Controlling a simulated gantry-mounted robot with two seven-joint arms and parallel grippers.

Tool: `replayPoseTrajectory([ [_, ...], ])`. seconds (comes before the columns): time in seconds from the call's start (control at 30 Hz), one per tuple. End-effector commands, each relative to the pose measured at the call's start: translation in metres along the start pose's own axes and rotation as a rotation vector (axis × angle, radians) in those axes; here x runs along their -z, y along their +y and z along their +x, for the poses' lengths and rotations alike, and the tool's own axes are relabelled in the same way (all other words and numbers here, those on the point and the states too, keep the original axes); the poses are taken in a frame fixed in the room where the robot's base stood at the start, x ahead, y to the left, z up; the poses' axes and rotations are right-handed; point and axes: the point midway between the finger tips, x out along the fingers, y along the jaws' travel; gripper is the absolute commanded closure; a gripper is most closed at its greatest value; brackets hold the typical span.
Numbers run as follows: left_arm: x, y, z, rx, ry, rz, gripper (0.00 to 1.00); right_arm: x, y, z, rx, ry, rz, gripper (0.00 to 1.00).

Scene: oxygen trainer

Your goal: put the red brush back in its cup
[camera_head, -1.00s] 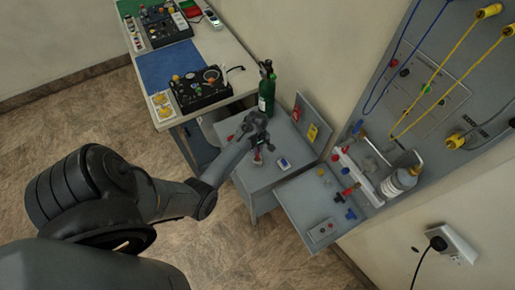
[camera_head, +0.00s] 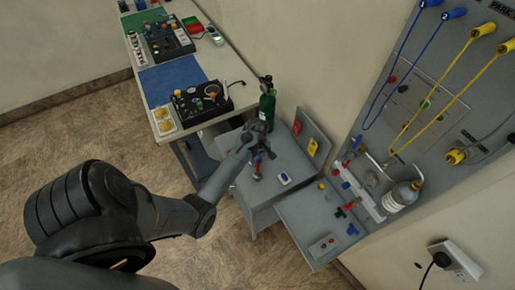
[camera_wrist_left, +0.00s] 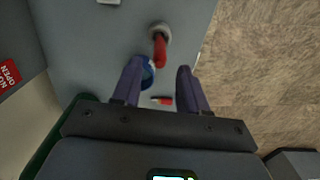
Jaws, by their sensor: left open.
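My left gripper (camera_head: 262,153) is over the grey table (camera_head: 239,194). In the left wrist view its two fingers (camera_wrist_left: 159,84) are apart, with nothing held between them. A red upright piece (camera_wrist_left: 160,50) stands in or on a round grey cup-like base (camera_wrist_left: 159,30), just beyond the fingertips. It also shows below the gripper in the head view (camera_head: 257,170). A blue round thing (camera_wrist_left: 148,72) is partly behind the left-hand finger. A small red and white piece (camera_wrist_left: 162,100) shows between the fingers. I cannot tell for sure which red piece is the brush. My right gripper is not in view.
A green bottle (camera_head: 267,104) stands behind the gripper. A white device (camera_head: 284,179) lies to the right on the table. A lower right shelf (camera_head: 299,225) holds red and blue fittings. A wall panel (camera_head: 440,85) with hoses rises at the right.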

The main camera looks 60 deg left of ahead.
Motion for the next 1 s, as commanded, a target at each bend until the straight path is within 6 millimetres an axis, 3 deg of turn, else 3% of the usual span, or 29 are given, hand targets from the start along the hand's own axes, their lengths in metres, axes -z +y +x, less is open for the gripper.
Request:
replayPoseTrajectory([
  [0.3,0.0,0.0,-0.054,-0.001,0.001,0.0,0.57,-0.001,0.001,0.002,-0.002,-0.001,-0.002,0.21],
  [0.47,-0.001,-0.001,-0.069,-0.001,0.007,0.013,0.57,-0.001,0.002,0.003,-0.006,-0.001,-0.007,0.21],
  [0.63,-0.016,-0.013,-0.076,-0.002,0.084,0.196,0.57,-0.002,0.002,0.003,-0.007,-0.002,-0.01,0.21],
  [0.77,-0.055,-0.031,-0.081,-0.006,0.183,0.524,0.57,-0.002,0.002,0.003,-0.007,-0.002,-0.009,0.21],
  [1.0,-0.176,-0.085,-0.1,-0.071,0.277,1.231,0.57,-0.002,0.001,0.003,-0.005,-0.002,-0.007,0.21],
])
